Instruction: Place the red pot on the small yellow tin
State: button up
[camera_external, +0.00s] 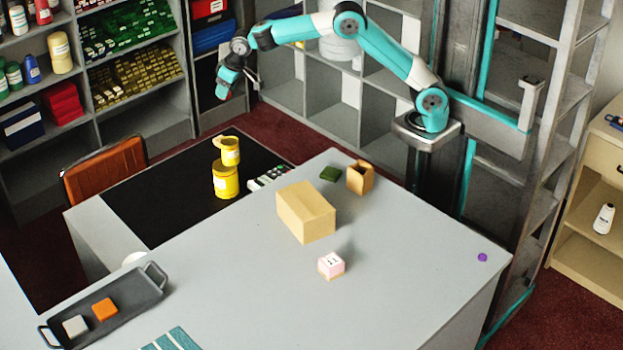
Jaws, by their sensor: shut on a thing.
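My gripper (230,82) is raised above the far side of the black mat, with its tip pointing down. The small yellow tin (231,156) stands upright on top of a larger yellow tin (226,184) on the black mat. A yellowish piece sits at the small tin's upper left. The gripper and the pot appear well above the tins, not touching them.
The black mat (170,205) lies on the grey counter (390,260). A remote-like device (268,178), a cardboard box (306,213), an open brown box (360,178) and a pink-and-white cube (331,265) stand to the right. A dark tray (130,305) holds two blocks. Shelves stand behind.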

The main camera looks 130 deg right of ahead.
jog(key=p, duration=0.4)
send_near(226, 140)
jog(key=x, duration=0.5)
jog(key=shift+w+f, duration=0.1)
jog(key=shift+f, duration=0.5)
jog(key=shift+b, duration=0.3)
jog(key=shift+f, duration=0.2)
jog(key=o, duration=0.9)
jog(key=shift+r, duration=0.1)
